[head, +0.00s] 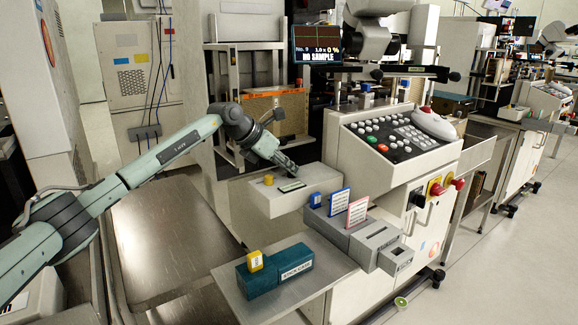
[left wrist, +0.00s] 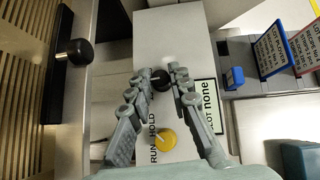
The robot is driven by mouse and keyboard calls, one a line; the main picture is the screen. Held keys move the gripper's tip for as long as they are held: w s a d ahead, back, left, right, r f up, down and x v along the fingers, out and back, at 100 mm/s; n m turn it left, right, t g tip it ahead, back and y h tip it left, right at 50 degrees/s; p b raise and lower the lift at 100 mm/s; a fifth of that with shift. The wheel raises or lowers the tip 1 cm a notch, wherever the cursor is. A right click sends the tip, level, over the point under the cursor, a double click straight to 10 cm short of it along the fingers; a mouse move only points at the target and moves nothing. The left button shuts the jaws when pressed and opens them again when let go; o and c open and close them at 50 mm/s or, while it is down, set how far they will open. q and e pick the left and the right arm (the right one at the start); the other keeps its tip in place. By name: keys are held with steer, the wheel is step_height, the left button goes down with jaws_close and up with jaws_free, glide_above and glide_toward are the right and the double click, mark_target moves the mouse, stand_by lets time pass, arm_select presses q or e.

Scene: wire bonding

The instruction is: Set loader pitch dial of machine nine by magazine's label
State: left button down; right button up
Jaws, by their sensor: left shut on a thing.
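My left gripper (head: 288,166) reaches over the pale loader box (head: 262,201) on the front of the machine whose screen (head: 318,45) reads "No. 9" and "NO SAMPLE". In the left wrist view its fingertips (left wrist: 162,77) are closed around a black dial (left wrist: 160,82) on the box top. The dial's markings are hidden or too small to read. A yellow knob (left wrist: 166,140) marked RUN and HOLD sits nearby, beside a plate (left wrist: 207,107) reading "LOT none".
A small blue block (head: 315,199) sits on the grey holder. The keypad panel (head: 398,137) and a red knob (head: 436,188) are to the right. The steel table (head: 165,235) at left is clear.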

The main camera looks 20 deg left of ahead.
arm_select(q)
steer(key=shift+m+g+h, duration=0.3)
steer(key=shift+m, duration=0.2)
steer(key=c, duration=1.4)
jaws_free()
steer(key=v, duration=1.2)
steer(key=shift+s, duration=0.1)
